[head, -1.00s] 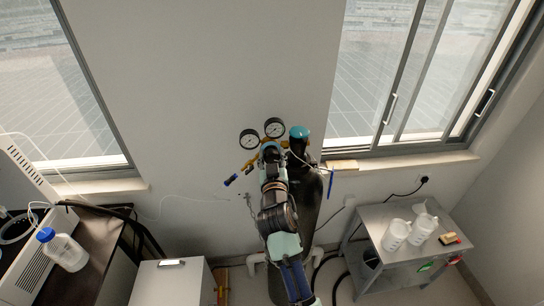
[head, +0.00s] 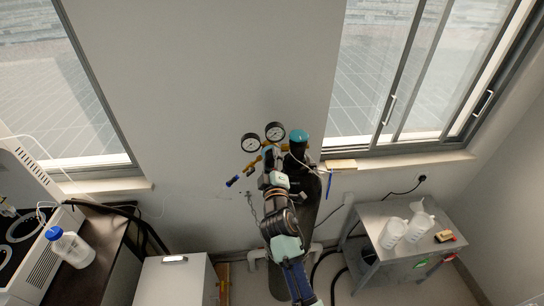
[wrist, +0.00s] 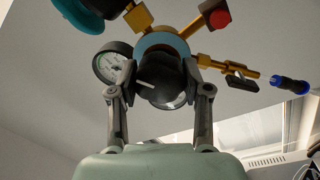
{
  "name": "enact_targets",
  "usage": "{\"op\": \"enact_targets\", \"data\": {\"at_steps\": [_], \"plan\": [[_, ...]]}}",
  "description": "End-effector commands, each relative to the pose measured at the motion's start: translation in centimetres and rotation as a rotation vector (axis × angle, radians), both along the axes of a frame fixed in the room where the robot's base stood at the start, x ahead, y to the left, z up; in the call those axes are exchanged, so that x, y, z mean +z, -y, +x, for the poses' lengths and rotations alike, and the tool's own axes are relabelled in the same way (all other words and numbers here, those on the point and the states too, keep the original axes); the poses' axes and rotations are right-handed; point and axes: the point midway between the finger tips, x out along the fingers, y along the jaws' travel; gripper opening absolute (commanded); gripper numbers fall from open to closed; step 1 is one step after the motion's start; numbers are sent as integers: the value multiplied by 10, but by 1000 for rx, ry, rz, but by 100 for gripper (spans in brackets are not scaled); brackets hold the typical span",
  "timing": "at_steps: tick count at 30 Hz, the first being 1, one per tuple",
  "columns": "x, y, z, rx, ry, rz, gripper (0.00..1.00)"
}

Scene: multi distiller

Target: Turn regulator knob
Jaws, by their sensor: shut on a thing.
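The regulator knob (wrist: 162,84) is black with a white mark and sits at the middle of the wrist view, in front of the regulator's teal ring (wrist: 160,41). My gripper (wrist: 160,80) has one finger on each side of the knob and is shut on it. The knob's white mark lies tilted, left of its centre. In the head view my gripper (head: 267,158) is at the regulator, below its two round gauges (head: 275,131), and hides the knob. The gas cylinder (head: 310,195) stands behind my arm.
The cylinder's neighbour in view is a teal cap (head: 299,136). A metal cart (head: 372,223) with white bottles stands right, a white cabinet (head: 172,282) lower left. The wall is close behind.

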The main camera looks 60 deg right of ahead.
Motion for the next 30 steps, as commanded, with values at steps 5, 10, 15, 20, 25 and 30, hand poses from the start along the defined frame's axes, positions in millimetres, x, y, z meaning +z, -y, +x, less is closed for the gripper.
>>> {"op": "enact_targets", "data": {"at_steps": [5, 10, 15, 20, 25, 30], "plan": [[4, 0, 0, 1, -138, -91, 13], [4, 0, 0, 0, -272, -181, 13], [3, 0, 0, 0, -405, -268, 13], [2, 0, 0, 0, -524, -346, 13], [1, 0, 0, 0, -627, -415, 13], [0, 0, 0, 0, -703, -467, 13]]}}
